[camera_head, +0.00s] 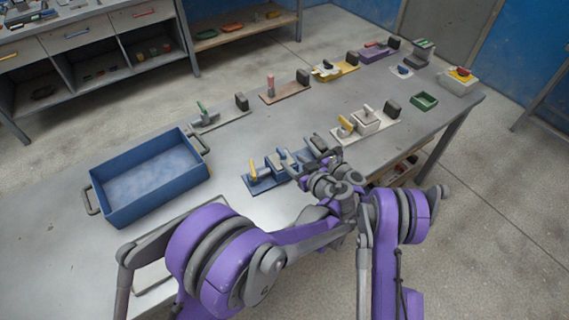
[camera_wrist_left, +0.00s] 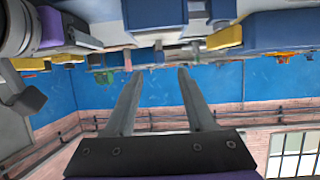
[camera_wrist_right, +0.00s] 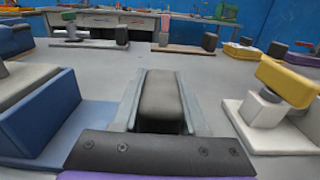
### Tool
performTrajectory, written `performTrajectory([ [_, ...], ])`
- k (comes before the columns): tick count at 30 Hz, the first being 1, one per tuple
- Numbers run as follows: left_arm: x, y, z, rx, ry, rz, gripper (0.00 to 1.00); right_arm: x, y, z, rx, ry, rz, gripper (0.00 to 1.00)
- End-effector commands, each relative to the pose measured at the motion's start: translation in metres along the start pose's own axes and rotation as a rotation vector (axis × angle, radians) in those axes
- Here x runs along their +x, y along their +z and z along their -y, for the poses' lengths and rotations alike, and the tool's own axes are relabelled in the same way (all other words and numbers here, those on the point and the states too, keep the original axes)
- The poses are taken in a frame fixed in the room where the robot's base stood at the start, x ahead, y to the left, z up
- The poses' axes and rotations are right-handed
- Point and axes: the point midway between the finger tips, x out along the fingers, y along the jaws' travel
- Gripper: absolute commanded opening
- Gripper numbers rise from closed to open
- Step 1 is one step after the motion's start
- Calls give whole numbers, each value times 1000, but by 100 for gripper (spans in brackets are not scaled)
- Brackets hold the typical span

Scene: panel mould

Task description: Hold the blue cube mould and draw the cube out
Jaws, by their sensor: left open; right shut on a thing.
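The blue cube mould (camera_head: 265,180) stands on the table, with a yellow handle (camera_head: 253,170) at its left end and a blue block in its middle. It also shows as a blue block (camera_wrist_right: 45,110) at the left of the right wrist view. My right gripper (camera_wrist_right: 160,78) is shut on a dark grey block (camera_wrist_right: 160,98), at the mould's right end in the head view. My left gripper (camera_wrist_left: 155,72) is open with nothing between its fingers. The left wrist view is upside down, with blue and yellow parts at its top. My arms partly hide the mould's near side.
A blue tray (camera_head: 125,212) stands at the left of the table. A white mould (camera_head: 367,125) with a yellow handle is close on the right. Several other moulds line the far side, and a small green tray (camera_head: 424,101) is at the right.

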Motion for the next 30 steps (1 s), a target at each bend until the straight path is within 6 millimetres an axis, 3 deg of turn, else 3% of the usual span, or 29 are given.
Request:
performTrajectory([
  [5,13,1,0,-7,-1,-2,55,0,0,0,0,1,0,0],
  [21,92,1,0,-5,-1,0,55,0,0,0,0,0,0,0],
  [30,116,1,0,-4,0,1,55,0,0,0,0,0,0,0],
])
